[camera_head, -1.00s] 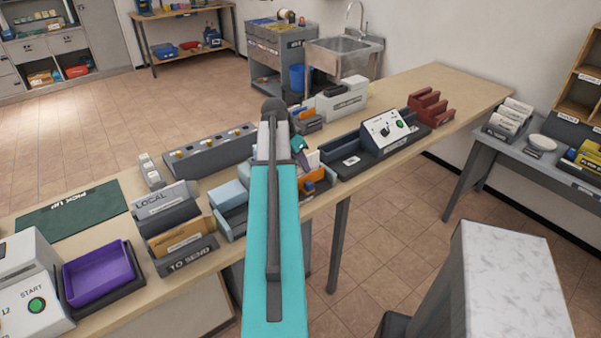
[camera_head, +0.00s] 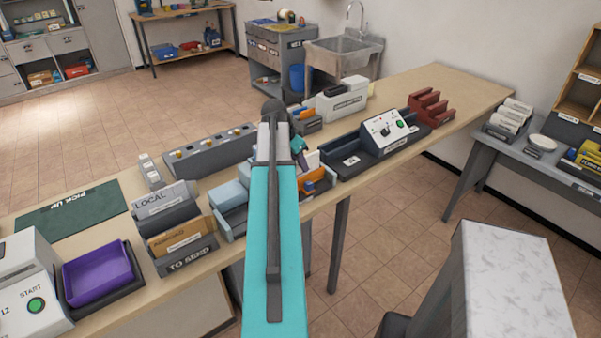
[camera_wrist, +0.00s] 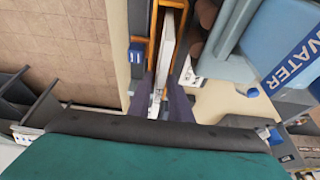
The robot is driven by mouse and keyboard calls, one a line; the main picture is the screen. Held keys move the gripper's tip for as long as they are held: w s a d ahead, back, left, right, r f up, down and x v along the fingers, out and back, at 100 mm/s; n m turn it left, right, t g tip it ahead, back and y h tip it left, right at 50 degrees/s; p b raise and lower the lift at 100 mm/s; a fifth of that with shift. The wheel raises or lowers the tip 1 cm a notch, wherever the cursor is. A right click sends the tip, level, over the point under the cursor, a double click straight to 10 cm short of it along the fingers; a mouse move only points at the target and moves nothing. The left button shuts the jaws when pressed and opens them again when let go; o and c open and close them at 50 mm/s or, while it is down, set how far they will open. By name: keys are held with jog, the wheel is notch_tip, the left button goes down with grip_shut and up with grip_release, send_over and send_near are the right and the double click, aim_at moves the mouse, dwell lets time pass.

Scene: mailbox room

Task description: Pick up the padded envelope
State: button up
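A thin white, edge-on item (camera_wrist: 169,45) stands in an orange holder or frame (camera_wrist: 153,40) in the wrist view; it may be the padded envelope, but I cannot tell for sure. My gripper (camera_wrist: 160,92) has its two dark fingers apart, just short of or around the item's near end; contact cannot be told. In the head view my arm hides most of this spot, and an orange piece (camera_head: 313,181) shows just right of it. A brown-yellow item (camera_head: 180,238) sits in the sorter marked "TO SEND" (camera_head: 187,262).
A blue container marked "WATER" (camera_wrist: 258,45) is close on the right in the wrist view. On the wooden counter (camera_head: 448,84) are a purple tray (camera_head: 97,273), a green pick-up mat (camera_head: 72,208), a dark machine tray (camera_head: 349,162) and a red rack (camera_head: 430,107).

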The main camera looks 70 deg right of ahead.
grip_shut()
jog(key=shift+r, duration=0.1)
jog(key=shift+r+b, duration=1.2)
jog(key=shift+r, duration=3.95)
jog(key=shift+r, duration=0.1)
